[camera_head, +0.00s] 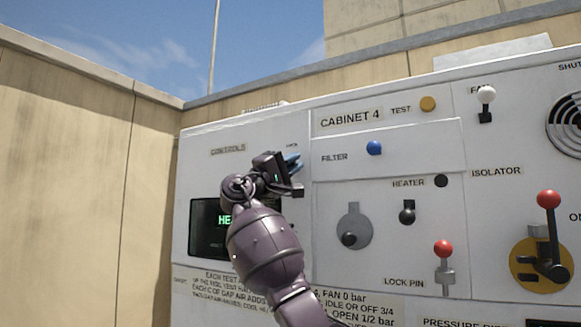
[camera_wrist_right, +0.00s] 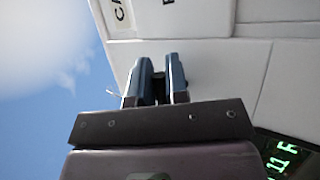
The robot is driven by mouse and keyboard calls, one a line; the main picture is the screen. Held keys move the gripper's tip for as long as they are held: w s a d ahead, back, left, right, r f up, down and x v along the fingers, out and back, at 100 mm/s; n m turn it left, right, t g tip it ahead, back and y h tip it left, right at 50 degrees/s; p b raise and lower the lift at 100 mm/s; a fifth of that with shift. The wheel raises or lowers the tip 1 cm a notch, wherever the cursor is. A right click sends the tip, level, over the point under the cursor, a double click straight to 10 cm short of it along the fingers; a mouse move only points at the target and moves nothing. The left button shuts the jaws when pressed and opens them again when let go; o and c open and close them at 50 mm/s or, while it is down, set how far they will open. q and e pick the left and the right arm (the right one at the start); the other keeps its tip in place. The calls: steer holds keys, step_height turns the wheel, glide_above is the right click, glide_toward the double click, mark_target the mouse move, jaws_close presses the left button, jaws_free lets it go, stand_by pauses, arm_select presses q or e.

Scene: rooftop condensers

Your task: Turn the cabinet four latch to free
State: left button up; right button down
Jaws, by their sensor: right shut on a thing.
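Cabinet four is the white panel marked CABINET 4 (camera_head: 349,117). My right gripper (camera_head: 294,161) is at the panel's upper left, just below a small label (camera_head: 292,144) too small to read surely. Its blue fingers (camera_wrist_right: 159,65) also show in the right wrist view, close together with a narrow gap, against the white panel face. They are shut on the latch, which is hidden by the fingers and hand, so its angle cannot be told. My left gripper is not in view.
Right of the gripper are a blue FILTER knob (camera_head: 374,148), a grey round plate with a black knob (camera_head: 353,228), a black heater switch (camera_head: 407,212), a red-topped lock pin (camera_head: 443,250) and a red-balled isolator lever (camera_head: 548,200). My forearm partly covers a green-lettered display (camera_head: 207,225).

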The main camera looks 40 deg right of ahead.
steer(key=shift+m, duration=0.3)
steer(key=c, duration=1.4)
jaws_free()
steer(key=shift+v, duration=5.45)
steer(key=shift+w, duration=0.1)
